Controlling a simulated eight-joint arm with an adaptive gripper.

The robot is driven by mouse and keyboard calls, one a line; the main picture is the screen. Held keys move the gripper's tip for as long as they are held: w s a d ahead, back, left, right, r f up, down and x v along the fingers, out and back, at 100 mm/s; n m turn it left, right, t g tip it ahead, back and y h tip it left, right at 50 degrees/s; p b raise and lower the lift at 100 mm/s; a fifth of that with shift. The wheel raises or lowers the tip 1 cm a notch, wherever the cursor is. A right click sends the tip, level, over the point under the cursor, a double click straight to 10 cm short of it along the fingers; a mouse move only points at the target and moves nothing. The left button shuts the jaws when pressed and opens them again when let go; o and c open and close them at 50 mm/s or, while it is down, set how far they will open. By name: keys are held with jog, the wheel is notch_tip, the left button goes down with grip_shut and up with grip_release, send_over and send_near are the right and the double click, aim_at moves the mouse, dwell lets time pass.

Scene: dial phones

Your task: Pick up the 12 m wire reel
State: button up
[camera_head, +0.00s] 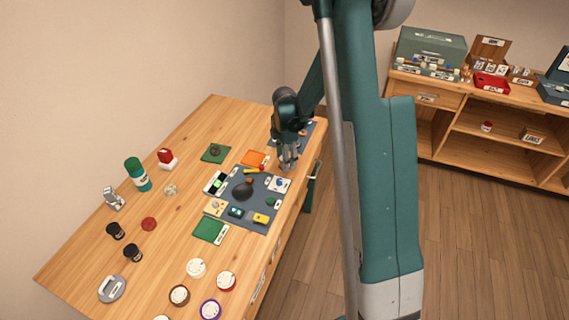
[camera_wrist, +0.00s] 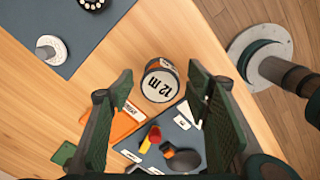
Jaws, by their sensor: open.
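The 12 m wire reel (camera_wrist: 160,84) shows in the wrist view as a short round drum with a white top marked "12 m" and a dark side with some orange. It stands on the wooden table between and beyond my two green fingers, with a gap on each side. My gripper (camera_wrist: 161,100) is open and empty, pointing down over the table. In the head view my gripper (camera_head: 288,166) is above the table's right edge, by the grey mat. I cannot make out the 12 m reel there, near or behind the fingers.
In the wrist view an orange mat (camera_wrist: 124,124) and a grey mat (camera_wrist: 187,135) with small tools lie close to the reel. Another dark mat (camera_wrist: 60,20) is at upper left. In the head view several white-topped round items (camera_head: 196,267) stand at the front.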

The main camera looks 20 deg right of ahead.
dwell(0.4)
jog(key=c, duration=1)
jog(key=shift+r, duration=0.1)
jog(key=shift+r+p, duration=0.55)
jog(key=shift+r, duration=4.4)
